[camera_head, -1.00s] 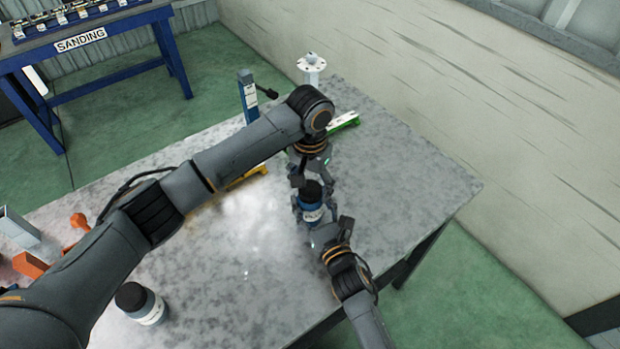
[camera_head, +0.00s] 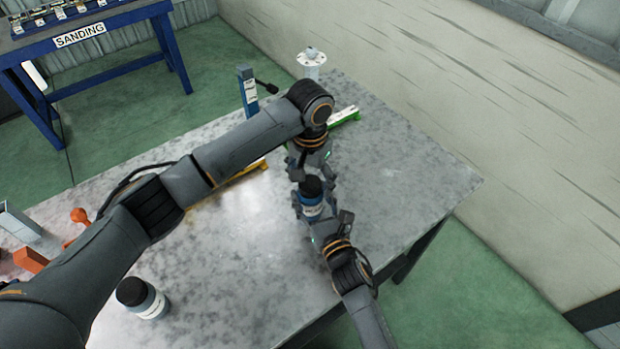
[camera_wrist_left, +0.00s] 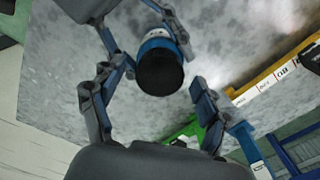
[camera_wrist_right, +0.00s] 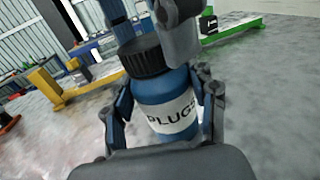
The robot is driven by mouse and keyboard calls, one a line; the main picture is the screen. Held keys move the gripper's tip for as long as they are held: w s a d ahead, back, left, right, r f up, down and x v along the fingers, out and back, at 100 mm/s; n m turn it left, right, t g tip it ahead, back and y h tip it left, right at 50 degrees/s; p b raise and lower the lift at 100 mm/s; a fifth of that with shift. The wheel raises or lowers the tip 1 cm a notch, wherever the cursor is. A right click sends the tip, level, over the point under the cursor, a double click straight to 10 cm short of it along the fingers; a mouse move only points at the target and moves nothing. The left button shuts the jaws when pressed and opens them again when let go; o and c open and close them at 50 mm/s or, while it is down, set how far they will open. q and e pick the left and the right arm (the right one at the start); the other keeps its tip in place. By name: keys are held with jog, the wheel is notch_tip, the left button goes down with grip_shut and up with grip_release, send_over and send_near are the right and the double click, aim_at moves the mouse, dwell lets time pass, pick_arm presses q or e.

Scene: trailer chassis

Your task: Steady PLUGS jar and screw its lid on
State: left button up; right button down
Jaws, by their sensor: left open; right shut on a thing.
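The PLUGS jar (camera_wrist_right: 168,98) is blue with a white label and stands upright on the table. It also shows in the head view (camera_head: 313,209). Its black lid (camera_wrist_right: 143,56) sits on its top; in the right wrist view the lid looks slightly tilted, and I cannot tell how far it is screwed down. My right gripper (camera_wrist_right: 160,110) is shut around the jar's body from the near side. My left gripper (camera_wrist_left: 155,85) is open, with its fingers apart on either side of the lid (camera_wrist_left: 160,72). I cannot see them touching it.
A second jar with a black lid (camera_head: 132,291) stands at the table's front left. Blue, green and yellow fixtures (camera_head: 247,95) and a white flanged post (camera_head: 311,62) stand at the back. Orange parts (camera_head: 30,260) lie at left. The table's right side (camera_head: 410,190) is clear.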

pick_arm(q)
jog(key=shift+r, duration=0.15)
notch_tip(320, 180, up, 12)
dwell(0.4)
pick_arm(e)
jog(key=shift+c, duration=1.7)
grip_release()
jog(key=v, duration=1.2)
pick_arm(q)
jog(key=shift+f, duration=0.25)
pick_arm(e)
jog(key=shift+s+f, duration=0.1)
